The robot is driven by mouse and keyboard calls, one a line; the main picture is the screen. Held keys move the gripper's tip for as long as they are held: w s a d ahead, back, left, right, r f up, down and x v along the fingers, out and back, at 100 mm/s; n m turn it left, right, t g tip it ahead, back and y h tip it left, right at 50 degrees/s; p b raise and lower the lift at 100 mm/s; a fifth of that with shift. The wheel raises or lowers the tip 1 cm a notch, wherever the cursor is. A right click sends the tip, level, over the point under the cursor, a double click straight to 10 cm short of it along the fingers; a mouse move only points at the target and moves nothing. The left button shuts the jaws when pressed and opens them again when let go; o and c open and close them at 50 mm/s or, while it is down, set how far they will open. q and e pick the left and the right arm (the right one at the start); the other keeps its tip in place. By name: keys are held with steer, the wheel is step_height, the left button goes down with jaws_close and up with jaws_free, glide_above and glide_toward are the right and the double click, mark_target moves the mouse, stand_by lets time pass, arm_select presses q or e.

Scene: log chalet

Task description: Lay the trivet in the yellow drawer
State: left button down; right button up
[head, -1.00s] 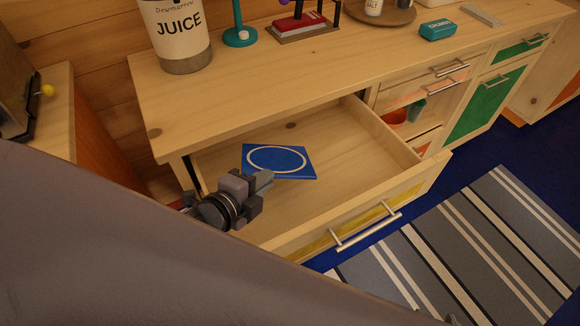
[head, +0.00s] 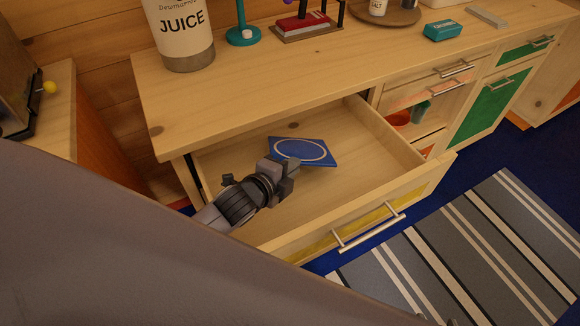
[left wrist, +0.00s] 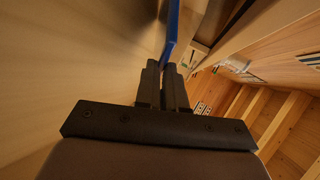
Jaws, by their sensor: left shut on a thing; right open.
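The trivet (head: 302,150) is a flat blue square with a pale ring. My left gripper (head: 287,165) is shut on its near edge and holds it over the floor of the open yellow drawer (head: 365,220). In the left wrist view the trivet (left wrist: 172,30) shows as a thin blue edge running from the shut fingertips (left wrist: 167,68). The drawer is pulled well out and holds nothing else that I can see. I cannot tell whether the trivet touches the drawer floor. My right gripper is not in view.
The wooden counter (head: 240,95) overhangs the back of the drawer. On it stand a juice container (head: 182,35), a teal stand (head: 242,36), a teal box (head: 443,30) and a round tray (head: 400,14). A striped rug (head: 470,250) lies in front.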

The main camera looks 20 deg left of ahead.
arm_select(q)
steer(key=c, duration=1.2)
jaws_free()
steer(key=shift+s+r, duration=0.15)
steer(key=p+v, duration=0.1)
steer(key=v, duration=1)
steer(key=shift+s+a+r, duration=0.1)
steer(key=shift+s, duration=0.25)
